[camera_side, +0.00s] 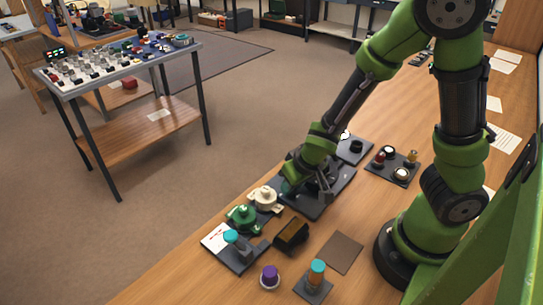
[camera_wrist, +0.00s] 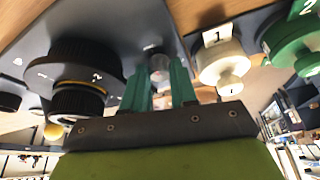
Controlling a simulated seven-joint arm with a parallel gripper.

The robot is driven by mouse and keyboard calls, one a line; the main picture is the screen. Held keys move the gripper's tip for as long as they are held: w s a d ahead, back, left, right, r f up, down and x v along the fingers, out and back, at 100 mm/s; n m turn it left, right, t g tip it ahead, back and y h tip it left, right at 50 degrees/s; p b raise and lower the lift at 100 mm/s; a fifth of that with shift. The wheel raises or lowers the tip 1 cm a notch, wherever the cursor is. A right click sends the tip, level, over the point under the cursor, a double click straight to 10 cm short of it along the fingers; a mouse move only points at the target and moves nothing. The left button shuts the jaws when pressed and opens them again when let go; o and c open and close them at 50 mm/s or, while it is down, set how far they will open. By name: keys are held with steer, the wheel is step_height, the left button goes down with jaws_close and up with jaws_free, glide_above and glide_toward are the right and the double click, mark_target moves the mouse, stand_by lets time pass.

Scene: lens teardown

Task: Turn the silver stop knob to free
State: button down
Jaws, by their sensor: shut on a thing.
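The silver knob (camera_wrist: 158,65) stands on a dark plate and shows between the teal fingers of my gripper (camera_wrist: 159,84) in the wrist view. The fingers are shut on it, one on each side. In the side view my gripper (camera_side: 318,190) is low over the dark plate (camera_side: 306,211), and the arm hides the knob there. A black ribbed lens body (camera_wrist: 82,72) with white marks and a thin yellow ring stands on the same plate, left of the fingers in the wrist view. I cannot read the knob's setting.
A cream part (camera_side: 264,198) and a green part (camera_side: 243,217) sit beside the plate, close to my gripper. A black box (camera_side: 292,234), a purple-topped piece (camera_side: 270,276) and a teal-topped post (camera_side: 317,271) stand nearer the camera. A brown mat (camera_side: 340,252) lies bare.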

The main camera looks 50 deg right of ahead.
stand_by(0.4)
steer(key=c, duration=0.9)
jaws_free()
steer(key=shift+d, duration=0.1)
